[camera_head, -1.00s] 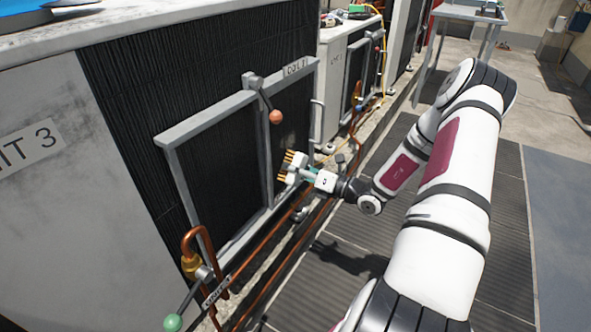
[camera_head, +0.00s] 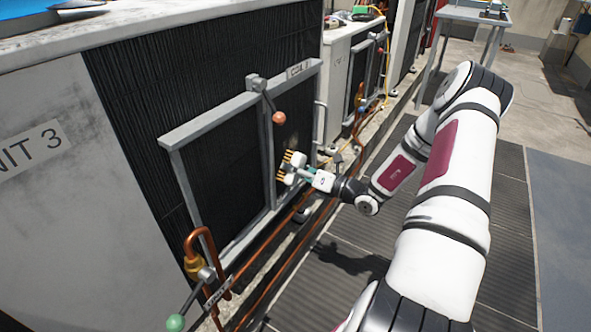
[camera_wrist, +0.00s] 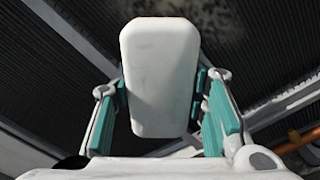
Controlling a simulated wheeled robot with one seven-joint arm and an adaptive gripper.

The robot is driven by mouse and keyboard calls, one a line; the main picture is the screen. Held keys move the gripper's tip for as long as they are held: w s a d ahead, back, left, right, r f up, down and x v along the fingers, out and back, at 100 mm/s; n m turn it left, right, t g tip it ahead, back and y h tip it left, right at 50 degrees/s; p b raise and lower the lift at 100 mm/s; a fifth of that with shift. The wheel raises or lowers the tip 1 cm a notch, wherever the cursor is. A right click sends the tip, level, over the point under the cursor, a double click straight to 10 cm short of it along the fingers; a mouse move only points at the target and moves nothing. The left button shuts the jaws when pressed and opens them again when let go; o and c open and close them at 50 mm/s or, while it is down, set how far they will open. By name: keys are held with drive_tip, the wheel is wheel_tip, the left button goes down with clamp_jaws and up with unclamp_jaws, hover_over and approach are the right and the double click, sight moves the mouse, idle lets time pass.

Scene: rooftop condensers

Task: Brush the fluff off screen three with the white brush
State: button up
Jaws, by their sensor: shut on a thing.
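The white brush (camera_head: 293,176) with tan bristles is held in my gripper (camera_head: 308,173), its bristles toward the right-hand dark screen panel (camera_head: 290,111) on the unit marked 3. Whether the bristles touch the screen I cannot tell. In the wrist view the brush's white back (camera_wrist: 160,75) fills the middle, between the teal-padded fingers of my gripper (camera_wrist: 162,100). A mottled grey-brown patch, perhaps fluff (camera_wrist: 215,14), shows on the dark mesh beyond the brush. The left screen panel (camera_head: 225,172) looks plain dark.
A grey frame with a lever ending in an orange ball (camera_head: 278,118) surrounds the panels. Copper pipes (camera_head: 262,262) run low along the unit, with a green-knobbed lever (camera_head: 176,322). Ribbed walkway mats (camera_head: 345,250) lie to the right. Another unit (camera_head: 336,72) stands beyond.

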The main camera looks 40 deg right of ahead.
drive_tip(key=shift+w+a, duration=0.1)
drive_tip(key=shift+w, duration=0.15)
drive_tip(key=shift+w+d, duration=0.3)
drive_tip(key=shift+d, duration=0.65)
drive_tip(key=shift+w+d, duration=0.3)
drive_tip(key=shift+d, duration=0.65)
drive_tip(key=shift+w+d, duration=0.3)
drive_tip(key=shift+d, duration=0.3)
drive_tip(key=shift+w+d, duration=0.25)
drive_tip(key=shift+d, duration=0.4)
drive_tip(key=shift+w+d, duration=0.3)
drive_tip(key=shift+d, duration=0.3)
